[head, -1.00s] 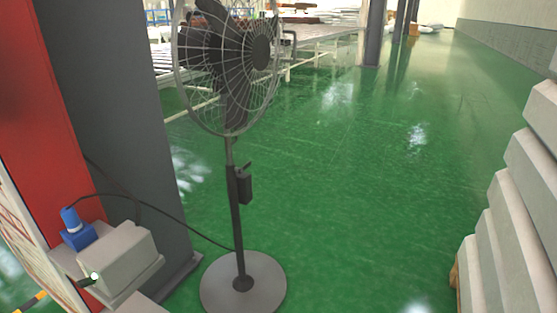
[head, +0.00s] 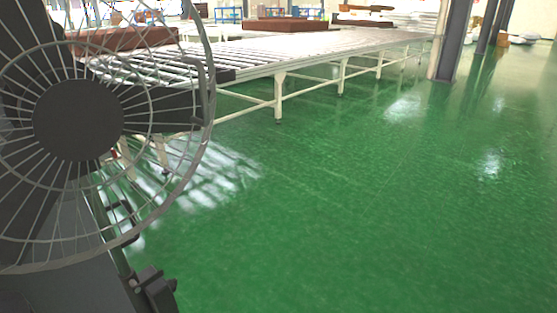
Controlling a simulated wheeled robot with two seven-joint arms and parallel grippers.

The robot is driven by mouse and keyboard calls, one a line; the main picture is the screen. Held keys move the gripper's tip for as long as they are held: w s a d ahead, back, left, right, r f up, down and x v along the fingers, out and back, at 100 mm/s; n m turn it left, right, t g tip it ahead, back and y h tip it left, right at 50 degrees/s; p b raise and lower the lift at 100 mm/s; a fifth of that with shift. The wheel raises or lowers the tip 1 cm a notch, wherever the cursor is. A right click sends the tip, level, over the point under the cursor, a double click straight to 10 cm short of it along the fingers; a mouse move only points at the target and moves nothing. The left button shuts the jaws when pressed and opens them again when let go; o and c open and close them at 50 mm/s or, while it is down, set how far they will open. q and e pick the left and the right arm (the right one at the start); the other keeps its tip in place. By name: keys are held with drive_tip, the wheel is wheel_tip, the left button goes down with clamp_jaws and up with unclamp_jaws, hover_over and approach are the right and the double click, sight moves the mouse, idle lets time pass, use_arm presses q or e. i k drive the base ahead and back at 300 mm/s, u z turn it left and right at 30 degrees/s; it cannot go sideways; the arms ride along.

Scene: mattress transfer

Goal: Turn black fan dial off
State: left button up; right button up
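The black fan (head: 78,120) with its wire cage is large and close at the left of the head view, cut off by the left edge. Its pole (head: 117,255) runs down below the cage. A dark control box (head: 155,290) sits on the pole at the bottom edge; I cannot make out the dial or its setting. The fan's base is out of view. Neither of my grippers is in view.
A long roller conveyor (head: 300,58) on white legs runs across the back, with brown slabs (head: 285,25) near it. A grey column (head: 456,40) stands at the back right. The green floor (head: 380,210) is clear in the middle and right.

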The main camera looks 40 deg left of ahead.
sight(173, 284)
drive_tip(key=i, duration=1.6)
drive_tip(key=u, duration=2.9)
drive_tip(key=i, duration=0.4)
drive_tip(key=u, duration=1.2)
